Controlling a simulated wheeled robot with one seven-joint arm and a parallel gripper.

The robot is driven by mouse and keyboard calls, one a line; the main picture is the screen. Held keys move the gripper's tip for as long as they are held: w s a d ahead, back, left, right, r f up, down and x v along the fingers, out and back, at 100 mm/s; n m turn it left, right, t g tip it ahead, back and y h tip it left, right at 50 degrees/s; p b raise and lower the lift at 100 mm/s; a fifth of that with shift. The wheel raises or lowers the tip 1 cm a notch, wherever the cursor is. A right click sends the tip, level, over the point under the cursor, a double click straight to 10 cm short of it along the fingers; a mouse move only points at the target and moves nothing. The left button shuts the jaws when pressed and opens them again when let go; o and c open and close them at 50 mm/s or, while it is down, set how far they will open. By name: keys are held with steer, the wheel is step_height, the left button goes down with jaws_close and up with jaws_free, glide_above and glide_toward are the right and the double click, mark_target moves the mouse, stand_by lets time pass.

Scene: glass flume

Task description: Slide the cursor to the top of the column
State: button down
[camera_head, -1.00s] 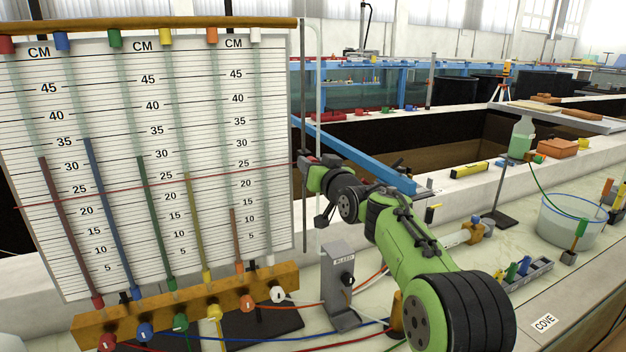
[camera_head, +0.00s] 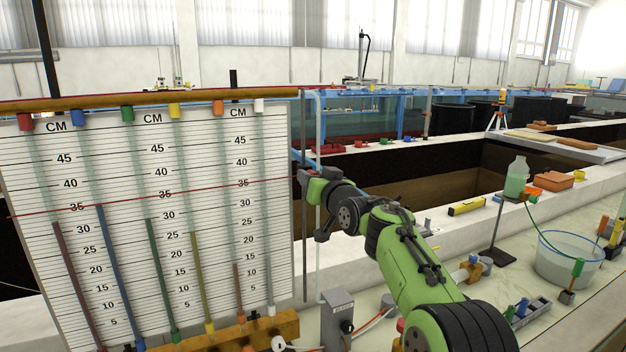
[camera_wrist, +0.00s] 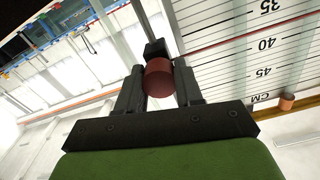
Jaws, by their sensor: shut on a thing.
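The cursor is a thin red line (camera_head: 150,198) lying across the white centimetre board (camera_head: 274,230). It crosses the right-hand scale at about 35, below the 40 and 45 marks. Its red knob (camera_wrist: 158,78) sits at its right end, beside the board's right edge. My gripper (camera_wrist: 157,84) is shut on the knob, one finger on each side. In the head view my gripper (camera_head: 306,178) is at the board's right edge, and the knob is mostly hidden. A slim upright rod (camera_head: 319,255) stands beside the board.
A wooden top rail (camera_head: 150,101) with coloured caps runs above the board. Coloured liquid tubes stand in front of the scale, in a wooden base (camera_head: 240,330). A grey box (camera_head: 338,312) stands below my arm.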

steer(key=c, duration=0.7)
jaws_free()
steer(key=shift+c, duration=0.2)
steer(key=b+v, duration=0.6)
steer(key=v, duration=1)
steer(key=shift+w, duration=0.1)
steer(key=s+d+f+g+h, duration=0.2)
steer(key=s+f+g, duration=0.1)
steer(key=s+f, duration=0.5)
steer(key=s+d+f+m+g+h, duration=0.1)
steer(key=s+f+g, duration=0.3)
steer(key=s+f, duration=0.5)
steer(key=s+d+f+m+g+h, duration=0.1)
steer(key=s+d+f+g+h, duration=0.3)
steer(key=s+f, duration=0.5)
steer(key=s, duration=0.8)
steer(key=shift+s, duration=0.25)
